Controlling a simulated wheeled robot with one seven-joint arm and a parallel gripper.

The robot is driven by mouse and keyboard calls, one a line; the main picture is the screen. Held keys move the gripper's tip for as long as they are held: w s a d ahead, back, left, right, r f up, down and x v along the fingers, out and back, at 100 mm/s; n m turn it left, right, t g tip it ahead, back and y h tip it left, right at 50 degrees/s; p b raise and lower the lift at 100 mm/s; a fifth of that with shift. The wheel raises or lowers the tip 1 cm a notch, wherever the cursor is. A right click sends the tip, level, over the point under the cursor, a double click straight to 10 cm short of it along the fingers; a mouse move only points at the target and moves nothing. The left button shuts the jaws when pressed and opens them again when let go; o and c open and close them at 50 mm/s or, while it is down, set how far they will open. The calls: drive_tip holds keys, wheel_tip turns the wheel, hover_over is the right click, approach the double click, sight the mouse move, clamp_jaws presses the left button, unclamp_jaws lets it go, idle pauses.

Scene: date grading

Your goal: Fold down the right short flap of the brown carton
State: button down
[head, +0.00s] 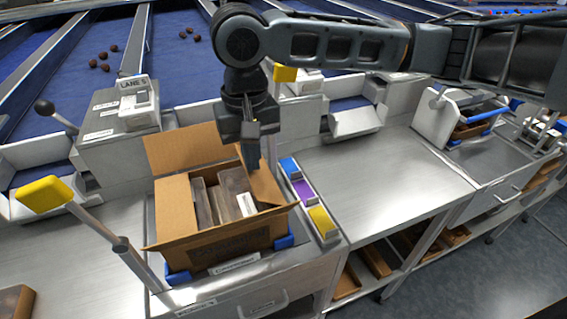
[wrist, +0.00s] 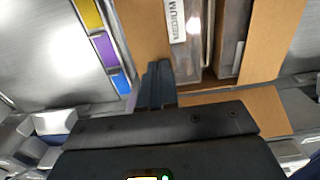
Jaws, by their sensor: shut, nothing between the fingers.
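The brown carton (head: 228,243) stands open on the bench in the head view, with upright packs (head: 227,196) inside. Its right short flap (head: 268,188) stands raised, tilted, beside my gripper (head: 252,165); the flap also shows in the wrist view (wrist: 143,28). The left short flap (head: 172,208) and back long flap (head: 187,148) stand up. The front long flap slopes outward. My gripper is shut and empty, pointing down near the right flap's rear end; its fingers show in the wrist view (wrist: 157,84). I cannot tell whether they touch the flap.
Blue, purple and yellow blocks (head: 303,191) lie in a strip right of the carton. Blue corner stops (head: 285,241) hold its base. A yellow-topped lever (head: 45,194) stands front left. The lane box (head: 117,108) is behind left. The steel bench to the right (head: 383,183) is clear.

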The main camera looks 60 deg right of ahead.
drive_tip(key=shift+f, duration=0.1)
drive_tip(key=shift+f+b, duration=1.05)
drive_tip(key=shift+f, duration=0.8)
drive_tip(key=shift+r, duration=0.2)
wheel_tip(320, 180, up, 6)
drive_tip(key=p, duration=0.5)
drive_tip(key=shift+f+p, duration=0.25)
drive_tip(key=shift+p, duration=0.1)
drive_tip(key=shift+r, duration=2.65)
